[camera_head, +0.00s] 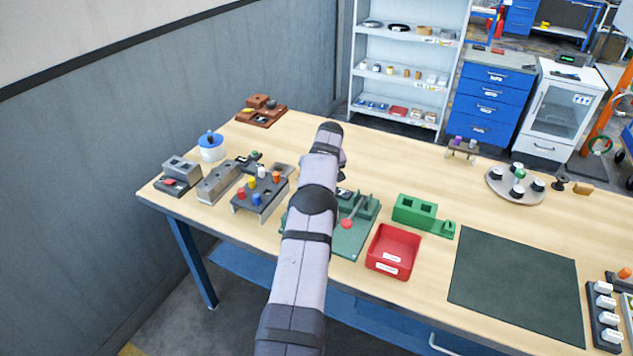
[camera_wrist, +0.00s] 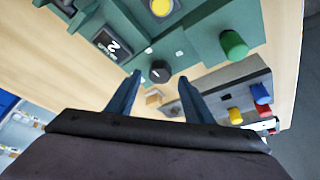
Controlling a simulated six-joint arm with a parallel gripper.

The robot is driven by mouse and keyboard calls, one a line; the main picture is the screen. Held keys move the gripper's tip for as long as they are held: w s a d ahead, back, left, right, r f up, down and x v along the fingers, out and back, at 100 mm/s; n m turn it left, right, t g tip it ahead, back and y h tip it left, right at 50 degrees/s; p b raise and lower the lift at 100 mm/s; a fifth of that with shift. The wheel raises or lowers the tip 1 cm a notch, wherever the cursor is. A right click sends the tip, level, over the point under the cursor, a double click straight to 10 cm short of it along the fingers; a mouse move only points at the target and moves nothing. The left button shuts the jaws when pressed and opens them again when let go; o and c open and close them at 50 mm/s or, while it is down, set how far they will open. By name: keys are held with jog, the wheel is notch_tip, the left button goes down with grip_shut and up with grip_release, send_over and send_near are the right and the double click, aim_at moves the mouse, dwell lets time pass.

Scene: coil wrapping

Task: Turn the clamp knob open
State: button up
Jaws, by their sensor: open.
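The clamp knob looks to be the small round black knob (camera_wrist: 160,72) on the green fixture (camera_wrist: 200,25) in the wrist view. A small white mark shows beside it. My gripper (camera_wrist: 160,79) is open, with one blue finger to each side of the knob in the picture. I cannot tell how far the fingertips are from it in depth, and no contact shows. The fixture also carries a yellow round part (camera_wrist: 162,7), a green rounded part (camera_wrist: 233,44) and a plate marked 2 (camera_wrist: 112,44). In the head view my arm hides the knob and my gripper.
A grey rack with coloured pegs (camera_wrist: 243,92) stands close to the fixture. In the head view, a green base with a red-ended lever (camera_head: 346,223) lies right of my arm, near a red bin (camera_head: 394,251) and a green block (camera_head: 414,212). A dark mat (camera_head: 515,285) is clear.

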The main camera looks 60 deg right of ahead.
jog(key=shift+p+x, duration=0.5)
jog(key=shift+x, duration=0.55)
jog(key=c, duration=1)
